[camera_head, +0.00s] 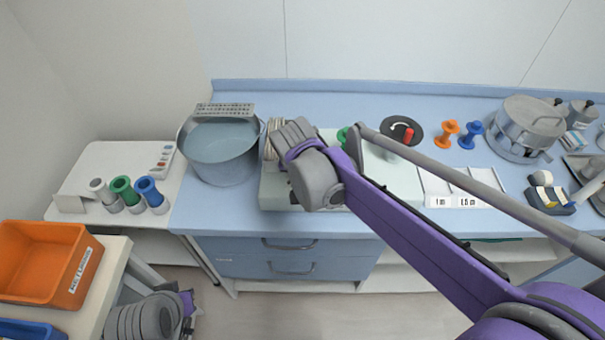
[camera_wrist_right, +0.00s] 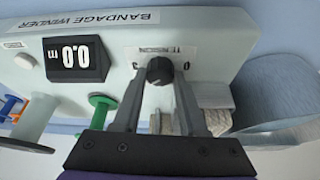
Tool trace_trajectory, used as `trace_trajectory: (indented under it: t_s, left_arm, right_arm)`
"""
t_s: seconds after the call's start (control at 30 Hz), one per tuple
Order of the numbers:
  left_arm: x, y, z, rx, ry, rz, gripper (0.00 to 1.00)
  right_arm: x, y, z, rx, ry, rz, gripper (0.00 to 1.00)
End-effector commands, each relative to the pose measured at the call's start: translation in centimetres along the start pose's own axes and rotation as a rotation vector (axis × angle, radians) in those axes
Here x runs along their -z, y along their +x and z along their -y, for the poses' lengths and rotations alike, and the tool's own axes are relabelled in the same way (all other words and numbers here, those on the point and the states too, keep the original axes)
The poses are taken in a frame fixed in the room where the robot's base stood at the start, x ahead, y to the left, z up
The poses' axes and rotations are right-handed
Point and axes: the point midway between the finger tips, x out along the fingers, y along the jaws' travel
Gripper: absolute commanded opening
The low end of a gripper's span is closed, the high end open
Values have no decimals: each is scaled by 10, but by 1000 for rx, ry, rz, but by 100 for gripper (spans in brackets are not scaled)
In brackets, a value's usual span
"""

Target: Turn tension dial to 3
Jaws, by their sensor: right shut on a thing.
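The bandage winder (camera_head: 272,192) is a pale box on the blue worktop; my right arm covers much of it in the head view. In the right wrist view its front panel (camera_wrist_right: 118,65) is seen close up and tilted. The head view hides the dial and the right fingertips behind my wrist.
A display (camera_wrist_right: 75,59) on the winder reads 0.0. A green spool (camera_wrist_right: 101,110) is close to the fingers. A grey basin (camera_head: 222,160) stands left of the winder. A black disc with a red handle (camera_head: 408,135), spools and a steel pot (camera_head: 527,125) stand right.

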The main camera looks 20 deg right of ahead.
Motion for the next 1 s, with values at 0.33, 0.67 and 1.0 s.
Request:
trace_trajectory:
  t_s: [0.33, 0.67, 1.0]
  left_arm:
    - [3, -3, 0, 0, 0, -2, 0]
    - [5, -5, 0, 0, 0, -4, 0]
    - [6, -5, 0, 0, 0, -5, 0]
  right_arm:
    - [1, 0, 3, -124, 298, 0, 0]
    - [1, 0, 4, -213, 516, 2, 0]
    - [1, 1, 4, -255, 617, 3, 0]
